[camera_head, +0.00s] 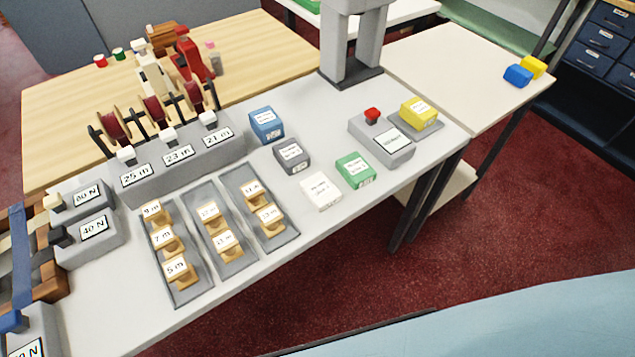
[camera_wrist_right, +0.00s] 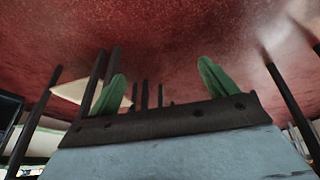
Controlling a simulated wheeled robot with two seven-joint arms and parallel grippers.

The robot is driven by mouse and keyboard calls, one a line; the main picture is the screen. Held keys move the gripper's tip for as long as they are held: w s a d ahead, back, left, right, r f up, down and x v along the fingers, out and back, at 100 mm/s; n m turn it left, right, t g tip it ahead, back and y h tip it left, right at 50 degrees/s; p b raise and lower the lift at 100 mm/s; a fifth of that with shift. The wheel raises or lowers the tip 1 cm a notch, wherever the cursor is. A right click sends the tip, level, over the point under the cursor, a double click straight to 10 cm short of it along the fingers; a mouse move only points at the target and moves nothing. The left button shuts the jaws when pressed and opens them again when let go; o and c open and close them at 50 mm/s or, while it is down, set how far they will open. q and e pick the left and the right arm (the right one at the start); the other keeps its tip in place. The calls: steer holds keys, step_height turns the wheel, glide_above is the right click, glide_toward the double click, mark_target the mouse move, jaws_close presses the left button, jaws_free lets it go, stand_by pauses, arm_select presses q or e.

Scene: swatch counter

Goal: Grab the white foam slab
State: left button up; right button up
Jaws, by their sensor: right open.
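The white slab (camera_head: 321,191) lies flat on the grey counter near its front edge, with small printing on top too blurred to read. In the head view it stands between a dark grey block (camera_head: 292,156) and a green block (camera_head: 355,169), apart from both. My right gripper (camera_wrist_right: 162,86) shows only in the right wrist view. Its two green fingers are wide apart with nothing between them, over dark red floor. The slab is not seen in that view. My left gripper is in neither view.
Trays of labelled tan pieces (camera_head: 211,228) lie left of the slab. The counter's front edge is close to the slab.

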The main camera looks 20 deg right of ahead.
steer(key=w+a+r+t, duration=0.1)
steer(key=w+r+t, duration=0.2)
steer(key=w+r, duration=0.65)
steer(key=n+t+y, duration=0.1)
steer(key=t+y, duration=0.4)
glide_toward(321, 189)
steer(key=b+x, duration=0.1)
steer(key=x, duration=0.3)
steer(key=shift+w+a+f, duration=0.1)
steer(key=shift+a+f, duration=0.05)
steer(key=shift+f, duration=0.05)
steer(key=b+x, duration=0.1)
steer(key=x, duration=0.4)
steer(key=shift+r, duration=0.1)
steer(key=shift+w, duration=0.4)
steer(key=shift+w+a, duration=0.1)
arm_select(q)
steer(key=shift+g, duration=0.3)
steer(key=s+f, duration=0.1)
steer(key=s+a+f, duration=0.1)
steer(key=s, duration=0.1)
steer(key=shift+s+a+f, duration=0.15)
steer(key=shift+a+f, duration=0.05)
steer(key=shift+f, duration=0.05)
arm_select(e)
steer(key=c, duration=1.1)
